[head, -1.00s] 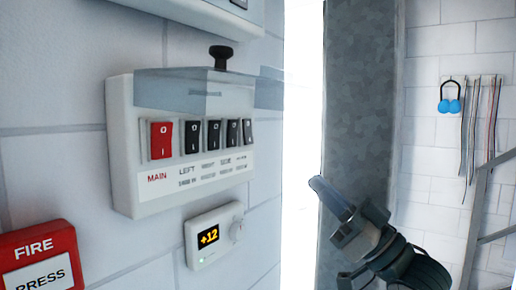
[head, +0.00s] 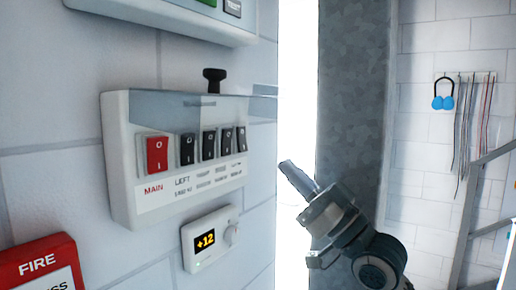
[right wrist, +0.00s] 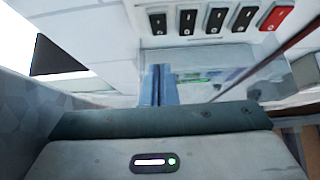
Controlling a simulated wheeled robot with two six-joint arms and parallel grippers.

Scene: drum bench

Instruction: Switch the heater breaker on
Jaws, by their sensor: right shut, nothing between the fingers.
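The white breaker box (head: 118,160) hangs on the wall in the head view. It has a red MAIN switch (head: 157,155) at its left and a row of black rocker switches (head: 208,145) beside it. The small labels under the black ones are too blurred to tell which is the heater breaker. A clear cover (head: 160,103) juts out above the switches. My right gripper (head: 287,168) is shut and empty, right of the box and apart from it. In the right wrist view its fingertips (right wrist: 158,75) point toward the switch row (right wrist: 188,21), seen upside down. My left gripper is not in view.
A thermostat (head: 210,238) reading +12 sits below the box, and a red fire button (head: 40,262) at lower left. A black knob (head: 214,80) stands above the cover. A grey metal post (head: 352,90) rises behind my right gripper.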

